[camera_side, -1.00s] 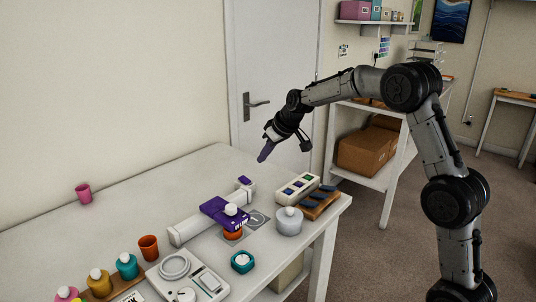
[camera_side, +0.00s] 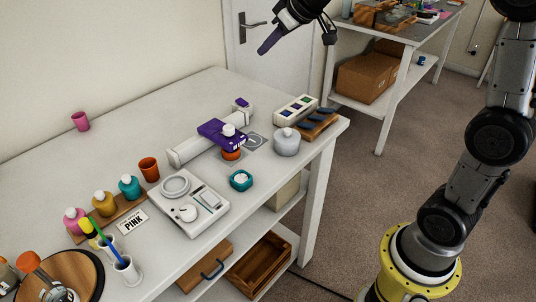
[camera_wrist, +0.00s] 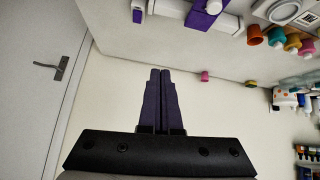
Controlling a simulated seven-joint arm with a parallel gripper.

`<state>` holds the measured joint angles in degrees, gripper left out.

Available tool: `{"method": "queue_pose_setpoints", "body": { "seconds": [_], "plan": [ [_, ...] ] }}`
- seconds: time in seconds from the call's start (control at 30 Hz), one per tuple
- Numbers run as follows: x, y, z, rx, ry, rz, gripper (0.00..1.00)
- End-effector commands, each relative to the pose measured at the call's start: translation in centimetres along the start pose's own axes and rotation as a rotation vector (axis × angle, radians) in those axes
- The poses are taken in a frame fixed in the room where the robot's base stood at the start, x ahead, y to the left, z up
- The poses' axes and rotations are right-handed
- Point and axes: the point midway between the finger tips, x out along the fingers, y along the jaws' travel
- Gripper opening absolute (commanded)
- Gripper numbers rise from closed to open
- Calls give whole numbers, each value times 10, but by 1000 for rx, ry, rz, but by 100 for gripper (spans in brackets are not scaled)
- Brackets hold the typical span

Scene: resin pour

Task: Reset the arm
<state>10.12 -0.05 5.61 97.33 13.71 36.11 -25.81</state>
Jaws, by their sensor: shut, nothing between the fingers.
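My gripper (camera_side: 264,47) hangs in the air at the top of the side view, above the far end of the white table and in front of the door. Its dark purple fingers are closed together and hold nothing. In the wrist view the shut fingers (camera_wrist: 160,72) point toward the cream wall, with the table appearing at the top. My arm reaches in from the right; its upper part is cut off by the top of the side view.
The door (camera_side: 290,75) is behind. No object touches the gripper.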

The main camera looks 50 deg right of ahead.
Motion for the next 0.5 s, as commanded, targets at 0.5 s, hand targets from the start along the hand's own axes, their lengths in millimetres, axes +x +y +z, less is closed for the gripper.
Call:
{"method": "queue_pose_setpoints", "body": {
  "seconds": [0.5],
  "plan": [
    [-148,-91,194,-7,-63,-32,0]
  ]
}}
